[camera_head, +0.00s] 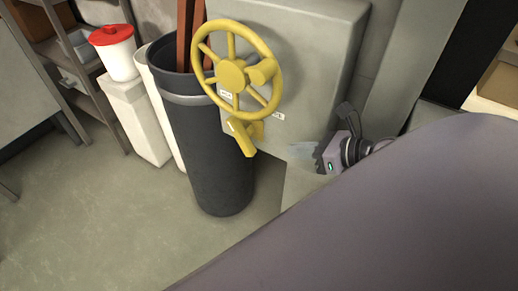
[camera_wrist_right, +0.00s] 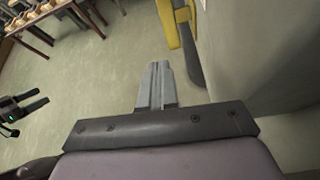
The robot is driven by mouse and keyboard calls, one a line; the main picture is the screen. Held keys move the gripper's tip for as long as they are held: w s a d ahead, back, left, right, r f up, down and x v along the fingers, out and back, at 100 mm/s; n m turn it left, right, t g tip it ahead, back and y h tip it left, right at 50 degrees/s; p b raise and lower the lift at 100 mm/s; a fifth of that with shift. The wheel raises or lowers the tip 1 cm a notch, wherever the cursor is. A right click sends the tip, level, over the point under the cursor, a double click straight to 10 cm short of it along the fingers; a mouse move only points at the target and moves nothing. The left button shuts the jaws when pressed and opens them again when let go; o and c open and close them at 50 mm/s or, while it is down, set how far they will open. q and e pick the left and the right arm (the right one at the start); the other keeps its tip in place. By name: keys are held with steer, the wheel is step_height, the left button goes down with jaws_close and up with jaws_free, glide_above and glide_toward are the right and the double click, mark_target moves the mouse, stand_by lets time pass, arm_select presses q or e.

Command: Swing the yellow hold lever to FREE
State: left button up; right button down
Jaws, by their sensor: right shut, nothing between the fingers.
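The yellow hold lever (camera_head: 243,137) hangs below the yellow handwheel (camera_head: 232,74) on the front of a grey cabinet (camera_head: 318,60). It slants down; its label is too small to read. My right gripper (camera_head: 303,150) is to the right of the lever, apart from it, by the cabinet's lower edge. In the right wrist view its fingers (camera_wrist_right: 157,88) are shut together and empty. A yellow part (camera_wrist_right: 170,22), seemingly the lever, shows ahead and right of them. My left gripper (camera_wrist_right: 38,102) is at that view's left edge, fingers apart, and is outside the head view.
A tall dark bin (camera_head: 211,150) holding reddish-brown lengths stands close beside the wheel and lever. White containers (camera_head: 136,118), one topped by a red-lidded tub (camera_head: 114,52), stand to its left near a shelf. The floor (camera_head: 110,220) in front is clear.

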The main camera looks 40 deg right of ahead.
mark_target(250, 148)
steer(key=shift+d+f+n+h, duration=0.15)
steer(key=shift+d+n+h, duration=0.35)
steer(key=shift+d, duration=0.15)
steer(key=x, duration=1.4)
steer(key=shift+s+a+f, duration=0.1)
steer(key=shift+a, duration=0.05)
steer(key=shift+f, duration=0.1)
